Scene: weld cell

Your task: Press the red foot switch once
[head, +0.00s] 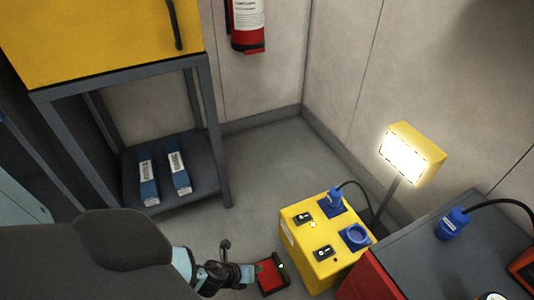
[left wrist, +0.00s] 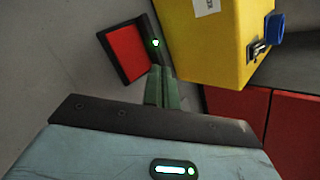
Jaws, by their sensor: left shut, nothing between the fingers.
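The red foot switch (head: 270,274) lies on the grey floor, left of the yellow power box. It has a flat red pedal in a black frame with a lit green light. In the left wrist view the red pedal (left wrist: 127,53) shows beyond the fingers, up and to the left, with the green light at its right side. My left gripper (head: 252,272) is shut and empty, its fingertips close to the switch's left side in the head view. In the left wrist view its fingers (left wrist: 160,74) overlap the switch's lower edge; contact cannot be told. My right gripper is out of view.
The yellow power box (head: 300,252) with sockets and switches stands right of the foot switch. A lit work lamp (head: 405,150) and a dark-topped red cabinet (head: 420,250) are farther right. A grey rack (head: 215,150) stands back left. Floor behind the switch is clear.

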